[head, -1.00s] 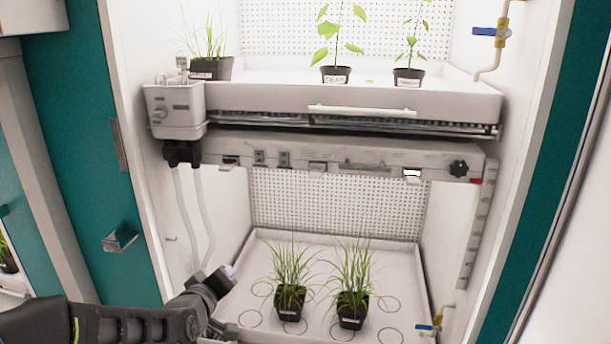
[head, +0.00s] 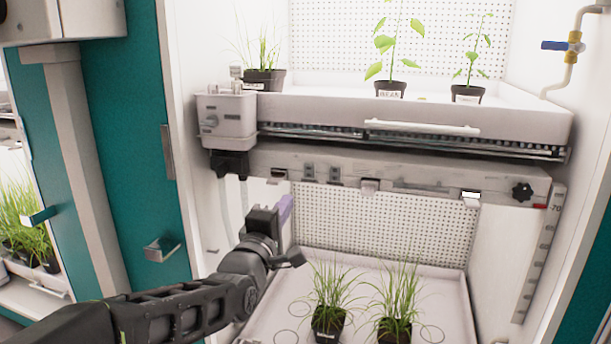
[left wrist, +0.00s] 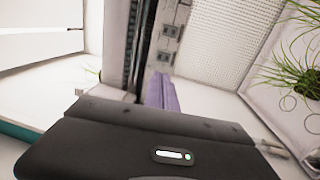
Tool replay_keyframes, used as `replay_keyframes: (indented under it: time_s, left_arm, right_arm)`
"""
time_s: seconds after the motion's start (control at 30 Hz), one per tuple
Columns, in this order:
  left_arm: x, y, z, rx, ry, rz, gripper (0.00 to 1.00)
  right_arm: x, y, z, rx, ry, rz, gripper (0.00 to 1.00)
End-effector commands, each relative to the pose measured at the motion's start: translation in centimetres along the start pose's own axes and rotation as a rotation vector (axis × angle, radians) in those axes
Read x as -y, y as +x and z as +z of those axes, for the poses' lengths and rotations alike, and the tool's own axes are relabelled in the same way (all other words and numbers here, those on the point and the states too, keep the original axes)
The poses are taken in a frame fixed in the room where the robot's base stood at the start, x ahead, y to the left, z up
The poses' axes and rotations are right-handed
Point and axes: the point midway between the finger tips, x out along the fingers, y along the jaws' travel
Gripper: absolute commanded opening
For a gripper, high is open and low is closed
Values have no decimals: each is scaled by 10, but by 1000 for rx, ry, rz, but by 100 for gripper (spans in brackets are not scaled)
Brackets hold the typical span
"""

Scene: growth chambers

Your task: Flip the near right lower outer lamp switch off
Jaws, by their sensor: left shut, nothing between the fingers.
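The grey lamp bar (head: 420,182) runs across under the upper shelf. Along its front sit two small grey switch plates, the left one (head: 308,172) and the right one (head: 334,173), and a dark fitting (head: 278,173) left of them. I cannot tell which part is the named switch, or its position. My left gripper (head: 287,206) is shut and empty, its lilac fingers pointing up just below the left end of the bar. In the left wrist view the fingers (left wrist: 162,92) point towards the bar with its switch plates (left wrist: 170,31). My right gripper is not in view.
The upper tray (head: 420,110) with potted plants is above the bar. A black knob (head: 522,192) is at the bar's right end. A pump box (head: 226,120) hangs at the left. Two grass pots, one being the left pot (head: 328,322), stand on the lower tray.

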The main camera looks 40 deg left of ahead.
Motion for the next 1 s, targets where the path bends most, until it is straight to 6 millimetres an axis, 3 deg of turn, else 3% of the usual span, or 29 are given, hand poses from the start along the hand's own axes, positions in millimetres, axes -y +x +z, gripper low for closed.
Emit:
replay_keyframes:
  time_s: [0.27,0.7,1.0]
  left_arm:
    - [0,20,0,0,2,-2,0]
    - [0,104,0,0,0,-3,0]
    - [0,138,0,0,1,-1,0]
  right_arm:
    - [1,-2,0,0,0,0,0]
    - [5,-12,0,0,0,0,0]
    - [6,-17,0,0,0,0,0]
